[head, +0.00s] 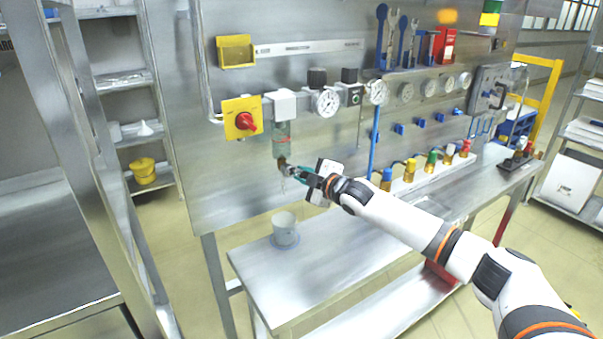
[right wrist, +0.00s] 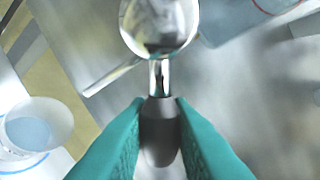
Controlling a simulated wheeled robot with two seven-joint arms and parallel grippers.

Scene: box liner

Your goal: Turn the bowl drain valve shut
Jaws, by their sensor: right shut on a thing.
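The clear filter bowl (head: 281,138) hangs under a white-topped unit on the steel panel; its bluish side shows at the top of the right wrist view (right wrist: 232,22). The drain valve (head: 282,161) is at the bowl's bottom. In the right wrist view its shiny round metal body (right wrist: 158,22) and thin stem lead to a grey handle (right wrist: 160,145). My right gripper (head: 294,171) is at the valve, its teal fingers (right wrist: 160,108) shut on the grey handle from both sides. My fingers partly hide the handle. My left gripper is out of view.
A whitish cup (head: 285,229) stands on the steel bench (head: 330,255) below the valve. A yellow plate with a red knob (head: 242,119) is left of the bowl. Gauges (head: 327,102) and coloured fittings (head: 410,168) are to the right. The bench front is clear.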

